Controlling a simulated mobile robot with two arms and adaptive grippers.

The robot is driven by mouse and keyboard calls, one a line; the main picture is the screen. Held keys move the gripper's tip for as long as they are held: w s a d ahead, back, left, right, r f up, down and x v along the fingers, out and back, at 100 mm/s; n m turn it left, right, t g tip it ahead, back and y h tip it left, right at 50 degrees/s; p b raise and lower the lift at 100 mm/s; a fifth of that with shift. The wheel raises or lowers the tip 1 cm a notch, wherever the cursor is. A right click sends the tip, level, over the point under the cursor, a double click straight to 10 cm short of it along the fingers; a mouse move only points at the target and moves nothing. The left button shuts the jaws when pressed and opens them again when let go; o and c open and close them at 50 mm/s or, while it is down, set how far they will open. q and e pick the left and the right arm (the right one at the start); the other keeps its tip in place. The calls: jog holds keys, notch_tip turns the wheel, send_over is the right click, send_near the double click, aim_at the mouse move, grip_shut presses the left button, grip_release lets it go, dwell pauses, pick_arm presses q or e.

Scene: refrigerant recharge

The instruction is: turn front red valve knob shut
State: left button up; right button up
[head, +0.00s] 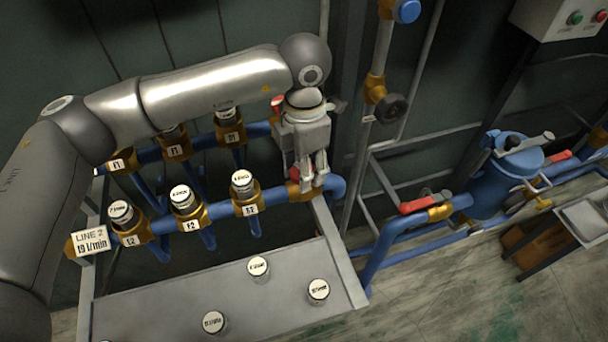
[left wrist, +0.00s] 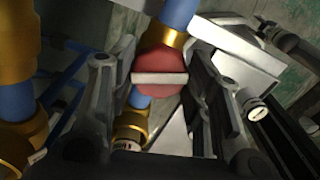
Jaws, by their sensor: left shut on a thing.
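The front red valve knob (left wrist: 160,72) shows in the left wrist view as a round red disc with a pale bar across it. It sits over a brass body on a blue pipe. My left gripper (head: 314,184) points down at the right end of the front pipe row, with its fingers on either side of the knob, shut on it. In the head view the gripper mostly hides this knob; the brass valve body (head: 301,191) shows beneath. Another red knob (head: 277,102) shows partly behind the gripper, on the rear pipe row. My right gripper is not in view.
Front-row fittings carry white-topped caps, such as one (head: 242,180) left of the gripper. A sign (head: 90,240) reads "LINE 2 19 l/min". Loose white-topped cylinders (head: 258,267) stand on a grey bench (head: 150,306). A vertical pipe (head: 367,140) and blue tank (head: 492,185) are to the right.

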pick_arm(q)
jog(key=shift+m+b, duration=0.65)
jog(key=shift+m, duration=0.15)
jog(key=shift+r, duration=0.1)
jog(key=o, duration=1)
notch_tip(320, 180, up, 12)
jog(key=shift+f, duration=0.1)
